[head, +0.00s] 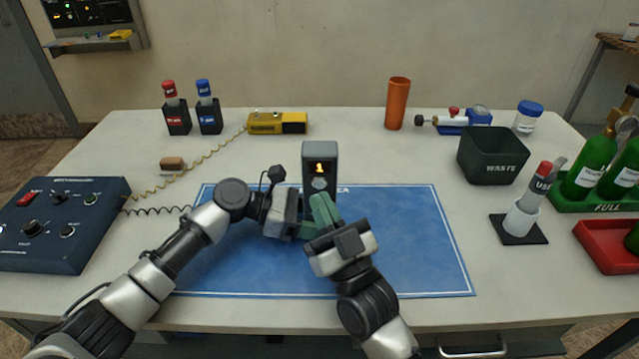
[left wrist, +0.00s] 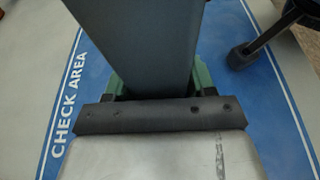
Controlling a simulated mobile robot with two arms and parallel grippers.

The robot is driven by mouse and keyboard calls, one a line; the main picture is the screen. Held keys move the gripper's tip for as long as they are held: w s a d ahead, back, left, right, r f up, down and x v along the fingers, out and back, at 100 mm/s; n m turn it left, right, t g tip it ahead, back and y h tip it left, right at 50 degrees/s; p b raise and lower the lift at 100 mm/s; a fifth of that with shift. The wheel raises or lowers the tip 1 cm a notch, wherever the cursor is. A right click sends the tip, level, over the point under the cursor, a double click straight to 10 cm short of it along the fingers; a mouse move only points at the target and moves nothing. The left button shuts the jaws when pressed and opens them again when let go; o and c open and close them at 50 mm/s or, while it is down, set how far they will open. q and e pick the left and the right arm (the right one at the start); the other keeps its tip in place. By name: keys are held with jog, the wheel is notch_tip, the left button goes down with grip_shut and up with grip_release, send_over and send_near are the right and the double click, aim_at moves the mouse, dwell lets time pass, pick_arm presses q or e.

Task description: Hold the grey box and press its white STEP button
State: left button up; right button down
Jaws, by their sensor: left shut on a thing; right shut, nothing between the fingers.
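The grey box (head: 320,153) stands upright on the blue mat in the head view, with an orange "1" lit on its dark display. Its white STEP button (head: 320,184) is below the display. My left gripper (head: 306,228) is shut on the lower part of the box. In the left wrist view the box (left wrist: 140,40) rises between the green fingers. My right gripper (head: 322,207) is shut and empty, its green fingertips just in front of the box, a little below the button. I cannot tell whether they touch the box.
The blue mat (head: 420,250) is clear on its right side. A dark blue control box (head: 60,245) with coiled leads stands at left. A waste bin (head: 491,158), a holder with a marker (head: 519,238) and green bottles (head: 585,178) stand at right.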

jog(key=shift+s, duration=2)
dwell(0.9)
jog(key=s, duration=0.3)
jog(key=shift+s, duration=0.4)
jog(key=shift+w, duration=0.1)
jog(key=w, duration=0.8)
jog(key=shift+w, duration=0.35)
jog(key=shift+w, duration=0.15)
dwell(1.6)
jog(key=shift+w, duration=0.25)
